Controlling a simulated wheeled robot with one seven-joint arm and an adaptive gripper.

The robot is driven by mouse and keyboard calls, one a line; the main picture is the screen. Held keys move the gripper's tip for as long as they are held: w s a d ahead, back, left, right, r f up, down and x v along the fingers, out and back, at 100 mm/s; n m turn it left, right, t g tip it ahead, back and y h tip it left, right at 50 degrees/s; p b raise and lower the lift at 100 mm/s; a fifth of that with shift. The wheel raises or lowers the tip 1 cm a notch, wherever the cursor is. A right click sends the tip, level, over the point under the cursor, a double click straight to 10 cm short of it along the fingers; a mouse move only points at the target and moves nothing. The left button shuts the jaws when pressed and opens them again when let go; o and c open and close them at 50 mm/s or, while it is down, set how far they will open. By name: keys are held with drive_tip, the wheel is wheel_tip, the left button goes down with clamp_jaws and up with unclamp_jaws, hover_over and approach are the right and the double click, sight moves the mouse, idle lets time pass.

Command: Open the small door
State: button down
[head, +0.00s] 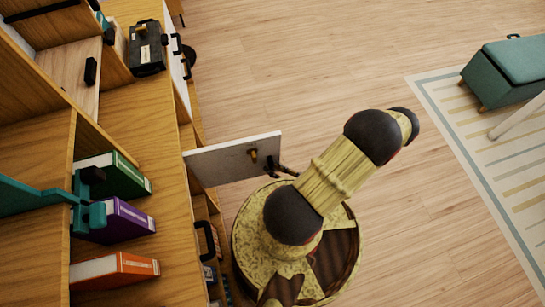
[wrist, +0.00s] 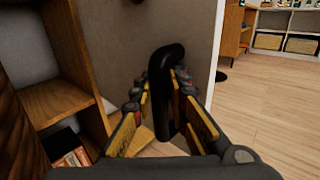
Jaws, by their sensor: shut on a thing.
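The small door (head: 225,160) is a pale panel standing out from the front of the wooden cabinet, clearly ajar. In the wrist view the door (wrist: 115,50) shows as a grey face with a lighter edge at right. Its black upright bar handle (wrist: 168,60) stands between the two fingers of my gripper (wrist: 163,92), which is shut on it. An open compartment (wrist: 65,98) with a wooden shelf shows left of the door.
On the cabinet top (head: 140,185) stand a green binder (head: 112,172), a purple binder (head: 120,222), an orange binder (head: 115,270) and a black case (head: 146,48). Another black handle (head: 207,238) is nearby. Wooden floor (head: 330,60) lies open at right, before a rug (head: 500,170) and teal bench (head: 515,68).

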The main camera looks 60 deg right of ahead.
drive_tip(key=shift+d+r, duration=0.1)
drive_tip(key=shift+r, duration=0.05)
drive_tip(key=c, duration=2.1)
unclamp_jaws()
drive_tip(key=shift+o, duration=0.2)
drive_tip(key=s, duration=1.2)
drive_tip(key=shift+a, duration=0.4)
